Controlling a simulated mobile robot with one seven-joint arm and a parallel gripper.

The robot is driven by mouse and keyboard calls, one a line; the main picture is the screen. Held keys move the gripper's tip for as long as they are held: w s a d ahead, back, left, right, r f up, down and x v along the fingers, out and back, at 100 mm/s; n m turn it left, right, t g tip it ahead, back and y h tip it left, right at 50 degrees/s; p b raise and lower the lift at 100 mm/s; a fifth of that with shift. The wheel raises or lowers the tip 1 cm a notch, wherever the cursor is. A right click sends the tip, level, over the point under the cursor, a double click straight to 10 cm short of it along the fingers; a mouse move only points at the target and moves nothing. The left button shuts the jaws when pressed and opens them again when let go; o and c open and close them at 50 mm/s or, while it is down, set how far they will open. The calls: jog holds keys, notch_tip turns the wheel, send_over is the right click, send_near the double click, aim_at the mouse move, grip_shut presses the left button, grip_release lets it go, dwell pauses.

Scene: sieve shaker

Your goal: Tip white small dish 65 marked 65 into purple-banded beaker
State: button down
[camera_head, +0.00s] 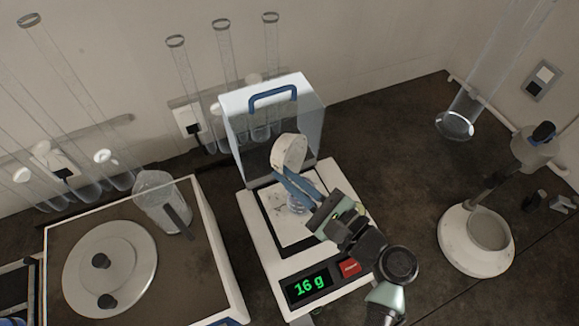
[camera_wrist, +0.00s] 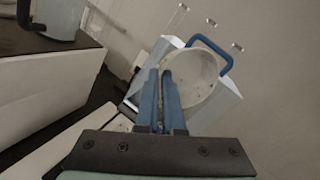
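My gripper (camera_head: 285,175) is shut on a small white dish (camera_head: 289,153) and holds it above the balance. The dish is tipped steeply on its side. In the wrist view the dish (camera_wrist: 203,82) shows its round, speckled face just beyond my blue fingers (camera_wrist: 160,85). I cannot read a 65 on it.
The balance (camera_head: 258,232) reads 16 g on its green display (camera_head: 309,287). Its clear draft shield with a blue handle (camera_head: 273,97) stands behind the dish. A sieve-shaker-like unit (camera_head: 205,235) stands left, a white round-based stand (camera_head: 465,255) right. Glass tubes line the wall.

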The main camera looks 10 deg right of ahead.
aim_at(275, 165)
jog(key=shift+w+a+r+n+g+h+p, duration=0.15)
jog(key=shift+r+g+h+p, duration=0.3)
jog(key=shift+p, duration=1.25)
jog(key=shift+w+a+r+n+g+h+p, duration=0.2)
jog(key=shift+g+p, duration=0.35)
jog(key=shift+p, duration=1.45)
jog(key=shift+f, duration=0.2)
jog(key=shift+r+g+h+p, duration=0.35)
jog(key=shift+r+g+p, duration=0.15)
jog(key=shift+p, duration=0.75)
jog(key=p, duration=0.2)
jog(key=g+h+p, duration=0.1)
jog(key=p, duration=0.2)
jog(key=g+p, duration=0.1)
jog(key=p, duration=0.2)
jog(key=shift+w+a+r+n+h, duration=0.25)
jog(key=shift+w+a+h, duration=0.05)
jog(key=shift+h, duration=0.1)
jog(key=shift+w+a+g+h+p, duration=0.1)
jog(key=shift+g+h+p, duration=0.25)
jog(key=shift+p, duration=0.4)
jog(key=shift+f, duration=0.1)
jog(key=shift+f, duration=0.15)
